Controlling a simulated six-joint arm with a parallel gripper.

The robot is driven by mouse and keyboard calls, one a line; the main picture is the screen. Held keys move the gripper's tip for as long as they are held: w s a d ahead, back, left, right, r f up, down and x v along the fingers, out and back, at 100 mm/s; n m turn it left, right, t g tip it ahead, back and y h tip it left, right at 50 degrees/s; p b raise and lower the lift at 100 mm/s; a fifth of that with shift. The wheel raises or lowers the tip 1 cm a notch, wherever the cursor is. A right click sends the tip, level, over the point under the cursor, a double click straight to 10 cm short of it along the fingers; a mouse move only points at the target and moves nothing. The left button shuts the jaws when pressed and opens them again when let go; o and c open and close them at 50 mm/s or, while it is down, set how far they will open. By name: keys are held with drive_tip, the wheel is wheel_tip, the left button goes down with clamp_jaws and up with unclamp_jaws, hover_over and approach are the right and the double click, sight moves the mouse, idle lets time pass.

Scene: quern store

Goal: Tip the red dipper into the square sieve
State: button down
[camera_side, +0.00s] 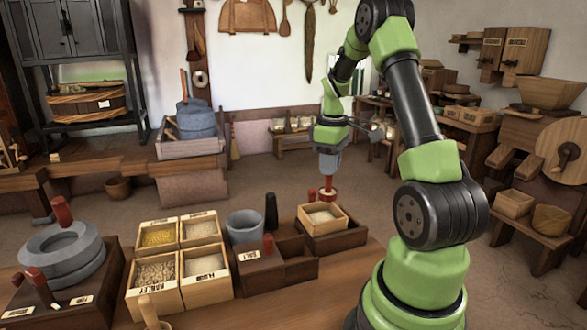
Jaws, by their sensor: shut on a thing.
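My gripper (328,176) points down above the right part of the table. It is shut on the red dipper (328,194), whose red part shows just below the jaws. The square sieve (340,224) is a light wooden frame with a pale inside, and it sits on a darker wooden box. The dipper is over the sieve's far side and looks close to upright. I cannot tell whether it touches the sieve, or what is in it.
A grey quern (62,250) stands at far left.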

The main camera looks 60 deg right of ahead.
sight(320, 195)
drive_tip(key=shift+s+d, duration=0.15)
drive_tip(key=shift+s, duration=0.1)
drive_tip(key=shift+w+a+f+g+h, duration=0.6)
drive_tip(key=shift+w+a+g+h, duration=0.05)
drive_tip(key=shift+g+h, duration=0.35)
drive_tip(key=shift+w+a+f+g+h, duration=0.55)
drive_tip(key=shift+f+g+h, duration=0.1)
drive_tip(key=shift+g+h, duration=0.3)
drive_tip(key=shift+w+a+f+g+h, duration=0.6)
drive_tip(key=shift+f+g+h, duration=0.1)
drive_tip(key=shift+g+h, duration=0.25)
drive_tip(key=shift+w+a+f+g+h, duration=0.55)
drive_tip(key=shift+f+g+h, duration=0.1)
drive_tip(key=shift+g+h, duration=0.3)
